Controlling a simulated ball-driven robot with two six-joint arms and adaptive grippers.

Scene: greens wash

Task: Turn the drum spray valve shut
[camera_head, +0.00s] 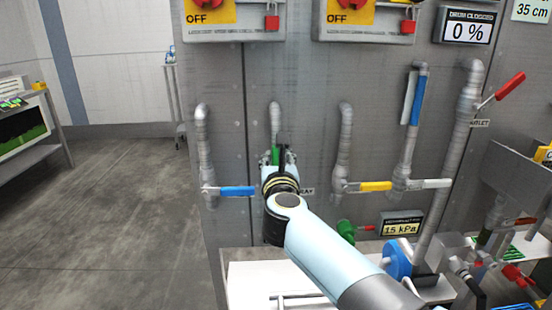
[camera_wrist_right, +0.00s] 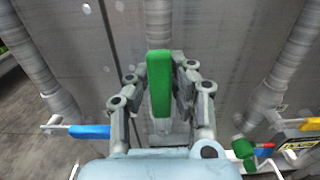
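A green valve lever (camera_head: 275,156) is on the pipe behind my right gripper, beside a label mostly hidden except for its last letters, "AY". In the right wrist view the green lever (camera_wrist_right: 160,84) stands upright, in line with its grey pipe. My right gripper (camera_head: 279,158) is at this lever, and my forearm and wrist hide the valve body in the head view. In the right wrist view the fingers of my right gripper (camera_wrist_right: 161,80) are spread on either side of the lever; firm contact is not visible. My left gripper is not in view.
A blue lever (camera_head: 238,191) is just left of my wrist. A yellow lever (camera_head: 375,186) and a white lever (camera_head: 431,184) are to the right. A green valve (camera_head: 346,231) with a red handle sits lower right. Open floor lies left.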

